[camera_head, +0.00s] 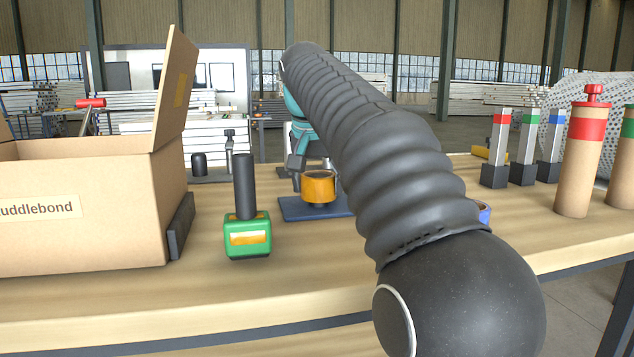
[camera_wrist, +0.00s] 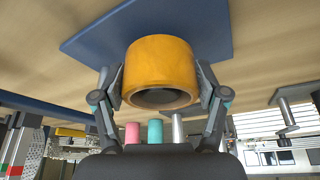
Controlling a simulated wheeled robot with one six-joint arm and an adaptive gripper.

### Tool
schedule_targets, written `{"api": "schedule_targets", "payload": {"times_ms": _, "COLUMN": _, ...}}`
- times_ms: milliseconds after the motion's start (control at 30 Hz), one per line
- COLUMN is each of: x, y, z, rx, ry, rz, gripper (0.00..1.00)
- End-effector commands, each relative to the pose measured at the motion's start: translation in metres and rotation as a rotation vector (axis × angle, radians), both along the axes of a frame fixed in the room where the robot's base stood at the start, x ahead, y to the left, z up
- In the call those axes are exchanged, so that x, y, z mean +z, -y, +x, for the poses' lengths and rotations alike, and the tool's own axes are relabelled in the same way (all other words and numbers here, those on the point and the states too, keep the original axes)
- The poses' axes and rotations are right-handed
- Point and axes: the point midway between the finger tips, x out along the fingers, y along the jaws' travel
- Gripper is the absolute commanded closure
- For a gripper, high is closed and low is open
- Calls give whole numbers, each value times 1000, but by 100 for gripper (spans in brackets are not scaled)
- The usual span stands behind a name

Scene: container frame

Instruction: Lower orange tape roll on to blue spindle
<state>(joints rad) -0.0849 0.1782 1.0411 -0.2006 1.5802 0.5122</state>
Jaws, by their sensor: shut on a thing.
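The orange tape roll (camera_head: 318,187) is held between the two fingers of my gripper (camera_head: 312,172), over the blue base plate (camera_head: 293,210). In the wrist view my gripper (camera_wrist: 160,82) has a finger on each side of the roll (camera_wrist: 160,62), and the roll's dark hollow end faces the camera. The blue plate (camera_wrist: 205,25) shows behind the roll there. I cannot make out a blue spindle; the roll may hide it. I cannot tell whether the roll is around a spindle or touching the plate.
An open cardboard box (camera_head: 75,225) stands at left. A green-based block with a dark post (camera_head: 247,232) is left of the plate. Upright posts with red, green and blue bands (camera_head: 525,150) and a tan cylinder (camera_head: 577,175) stand at right. My arm covers the middle.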

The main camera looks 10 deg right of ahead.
Motion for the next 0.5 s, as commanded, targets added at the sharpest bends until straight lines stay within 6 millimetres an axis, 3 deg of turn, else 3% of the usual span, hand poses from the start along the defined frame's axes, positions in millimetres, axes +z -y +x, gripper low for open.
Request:
{"api": "schedule_targets", "payload": {"times_ms": 300, "x": -1, "y": 0, "z": 0, "rx": 0, "ry": 0, "rz": 0, "gripper": 62}}
{"api": "schedule_targets", "payload": {"times_ms": 333, "x": -1, "y": 0, "z": 0, "rx": 0, "ry": 0, "rz": 0, "gripper": 20}}
{"api": "schedule_targets", "payload": {"times_ms": 400, "x": -1, "y": 0, "z": 0, "rx": 0, "ry": 0, "rz": 0, "gripper": 2}}
{"api": "schedule_targets", "payload": {"times_ms": 500, "x": -1, "y": 0, "z": 0, "rx": 0, "ry": 0, "rz": 0, "gripper": 0}}
